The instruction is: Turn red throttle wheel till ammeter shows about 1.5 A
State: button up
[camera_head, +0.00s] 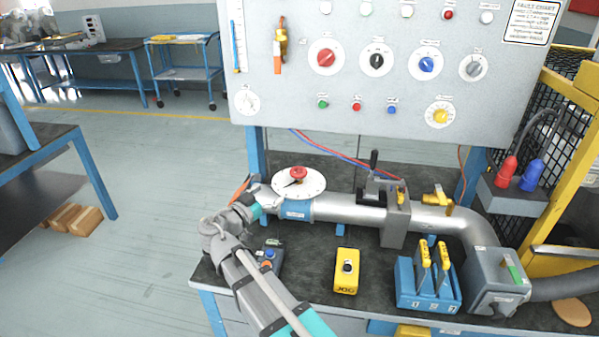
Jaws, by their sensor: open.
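The red throttle wheel (298,174) sits on a round white dial plate (313,188) above the left end of the silver pipe. My gripper (268,194) is at the left edge of that plate, just left of and below the wheel in the picture. It appears open and holds nothing that I can see; its fingers are small and partly hidden. I cannot tell whether it touches the plate or pipe. A round white gauge (247,100) at the panel's lower left may be the ammeter; its reading is too small to tell.
A grey panel (300,130) with colored knobs stands behind. A gate valve with a black handle (374,168) is on the pipe (345,208) to the right. A yellow jog box (346,283) and blue lever block (405,290) stand in front. Bare bench lies between them.

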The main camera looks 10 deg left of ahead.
aim_at(304, 168)
jog(key=x, duration=1.3)
jog(key=shift+w, duration=0.25)
jog(key=shift+d, duration=0.1)
jog(key=shift+c, duration=0.3)
jog(key=c, duration=0.9)
jog(key=shift+y, duration=0.3)
